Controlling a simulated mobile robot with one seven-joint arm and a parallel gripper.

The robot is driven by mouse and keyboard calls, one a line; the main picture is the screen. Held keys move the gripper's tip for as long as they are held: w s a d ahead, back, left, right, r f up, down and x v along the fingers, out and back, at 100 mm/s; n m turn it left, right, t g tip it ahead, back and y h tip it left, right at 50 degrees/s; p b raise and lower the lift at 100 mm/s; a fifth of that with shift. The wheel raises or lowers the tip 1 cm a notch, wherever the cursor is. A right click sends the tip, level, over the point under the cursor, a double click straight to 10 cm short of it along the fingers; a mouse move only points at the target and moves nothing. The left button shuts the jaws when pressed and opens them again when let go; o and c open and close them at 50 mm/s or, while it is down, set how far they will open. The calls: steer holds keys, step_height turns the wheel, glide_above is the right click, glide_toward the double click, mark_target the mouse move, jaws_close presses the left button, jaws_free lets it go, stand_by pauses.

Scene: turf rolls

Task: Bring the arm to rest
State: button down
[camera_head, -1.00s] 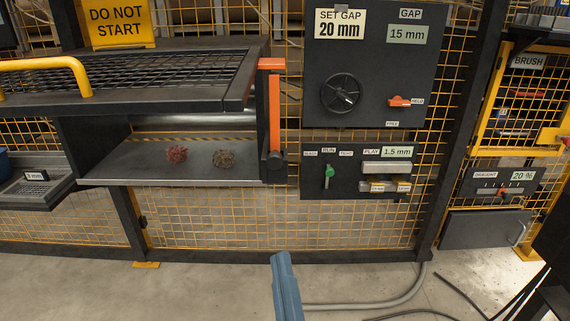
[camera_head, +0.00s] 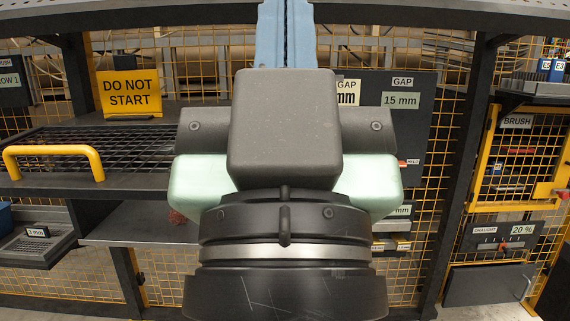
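My gripper (camera_head: 285,32) is raised upright in the middle of the camera view, close to the camera.
Behind stands a yellow mesh fence with a machine. A DO NOT START sign (camera_head: 130,93) stands above a mesh guard with a yellow handle (camera_head: 53,150). The GAP display (camera_head: 401,99) reads 15 mm. A BRUSH cabinet (camera_head: 517,122) is at right. A dark shelf edge crosses the top.

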step_height(320, 180, up, 30)
steer(key=p, duration=2.8)
steer(key=shift+r, duration=0.15)
